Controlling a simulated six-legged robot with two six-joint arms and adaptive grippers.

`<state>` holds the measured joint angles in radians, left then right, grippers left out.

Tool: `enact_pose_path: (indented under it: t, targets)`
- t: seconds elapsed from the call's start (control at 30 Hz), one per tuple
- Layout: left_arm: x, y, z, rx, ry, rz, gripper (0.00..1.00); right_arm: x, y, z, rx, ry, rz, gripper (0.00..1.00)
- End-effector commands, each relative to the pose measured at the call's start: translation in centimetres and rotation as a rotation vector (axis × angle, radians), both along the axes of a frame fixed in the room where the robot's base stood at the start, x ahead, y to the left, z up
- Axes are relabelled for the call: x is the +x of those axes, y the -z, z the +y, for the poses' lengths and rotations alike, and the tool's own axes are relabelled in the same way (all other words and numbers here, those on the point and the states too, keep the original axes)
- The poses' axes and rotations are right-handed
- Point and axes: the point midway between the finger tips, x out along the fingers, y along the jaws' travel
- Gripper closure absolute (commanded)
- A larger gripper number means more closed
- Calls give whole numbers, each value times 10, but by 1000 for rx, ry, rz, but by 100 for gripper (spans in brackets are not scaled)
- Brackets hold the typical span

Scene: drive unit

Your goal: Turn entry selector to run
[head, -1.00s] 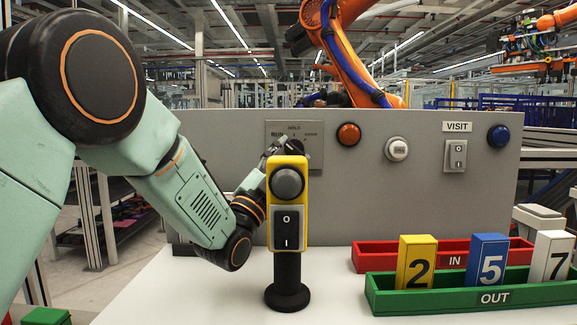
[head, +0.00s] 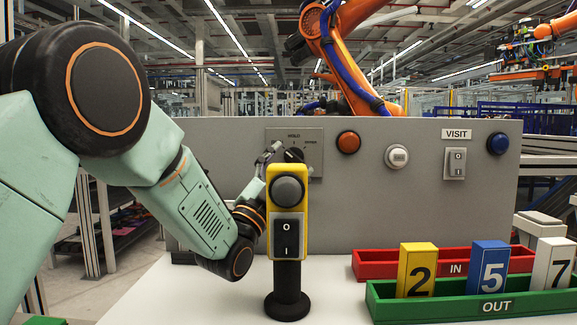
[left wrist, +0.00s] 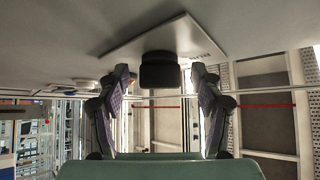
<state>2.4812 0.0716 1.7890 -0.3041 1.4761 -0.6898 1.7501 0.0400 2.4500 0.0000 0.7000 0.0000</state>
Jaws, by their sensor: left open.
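The entry selector is a black knob on a grey plate (head: 314,160) on the upright panel. In the left wrist view the black knob (left wrist: 160,70) stands out from the plate (left wrist: 118,52). My left gripper (head: 272,158) is at the plate's left side in the head view. In the left wrist view the left gripper (left wrist: 161,76) has its fingers apart, one on each side of the knob with gaps between. I cannot tell where the knob points. My right gripper is not in view.
A yellow switch post (head: 287,232) stands in front of the selector. The panel also has an orange button (head: 348,142), a white button (head: 397,156), a VISIT switch (head: 455,163) and a blue button (head: 498,143). Red (head: 380,265) and green (head: 383,300) trays stand right.

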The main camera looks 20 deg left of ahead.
Motion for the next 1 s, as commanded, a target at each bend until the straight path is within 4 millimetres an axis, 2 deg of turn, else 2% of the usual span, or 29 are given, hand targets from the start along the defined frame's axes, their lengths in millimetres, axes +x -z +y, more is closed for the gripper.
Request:
enact_pose_path:
  t: [0.27, 0.5, 0.7, 1.0]
  targets:
    - [-9, 6, 3, 0, 0, 1, 34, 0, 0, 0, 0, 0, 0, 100]
    - [-39, 27, 12, -2, -1, 3, 34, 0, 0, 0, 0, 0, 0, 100]
    - [-57, 39, 17, 0, -1, 1, 34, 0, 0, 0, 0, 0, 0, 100]
    - [-61, 41, 17, 0, 1, -1, 34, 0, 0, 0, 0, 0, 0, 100]
